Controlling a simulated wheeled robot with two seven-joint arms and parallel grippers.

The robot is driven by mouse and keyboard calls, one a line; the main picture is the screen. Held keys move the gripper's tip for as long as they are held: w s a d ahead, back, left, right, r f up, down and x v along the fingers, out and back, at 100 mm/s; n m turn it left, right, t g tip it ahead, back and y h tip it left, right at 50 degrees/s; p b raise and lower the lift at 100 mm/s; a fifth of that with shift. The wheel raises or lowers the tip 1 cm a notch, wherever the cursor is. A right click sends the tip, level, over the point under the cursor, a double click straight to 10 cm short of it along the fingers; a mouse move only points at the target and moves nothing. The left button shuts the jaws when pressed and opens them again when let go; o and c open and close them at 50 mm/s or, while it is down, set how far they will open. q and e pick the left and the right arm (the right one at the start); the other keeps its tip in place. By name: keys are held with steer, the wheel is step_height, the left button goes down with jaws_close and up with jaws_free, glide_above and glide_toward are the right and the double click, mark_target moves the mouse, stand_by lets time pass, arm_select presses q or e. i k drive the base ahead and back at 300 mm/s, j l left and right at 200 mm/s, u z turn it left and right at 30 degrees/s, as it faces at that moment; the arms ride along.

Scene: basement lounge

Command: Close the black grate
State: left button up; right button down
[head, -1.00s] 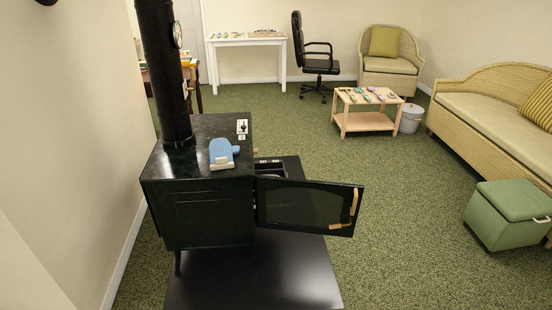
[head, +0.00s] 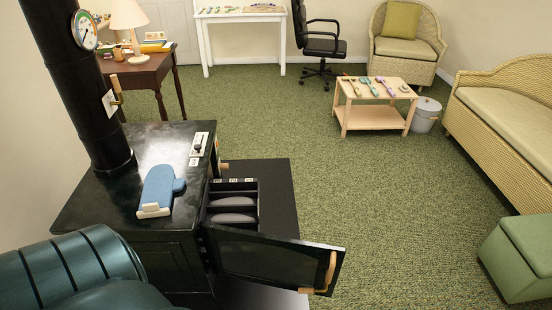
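The black grate (head: 268,258) is the stove's framed door with a dark glass panel and a wooden handle (head: 330,270) at its free end. It stands swung open, sticking out to the right from the black stove (head: 180,256). Its hinge side is at the stove's front right corner. Part of the stove's opening shows behind it. A dark teal arm link of mine covers the bottom left of the head view. Neither of my grippers shows.
A blue mitt (head: 158,190) lies on the stove top beside the black stovepipe (head: 85,90). A green ottoman (head: 520,255) stands at right. The green carpet (head: 385,210) between is clear.

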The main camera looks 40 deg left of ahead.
mark_target(233, 202)
steer(key=i+l+z, duration=0.15)
steer(key=i+z, duration=0.8)
steer(key=i+j+z, duration=0.45)
steer(key=i, duration=0.15)
steer(key=i+z, duration=0.4)
steer(key=i, duration=0.25)
steer(key=u, duration=5)
steer(key=j, duration=0.1)
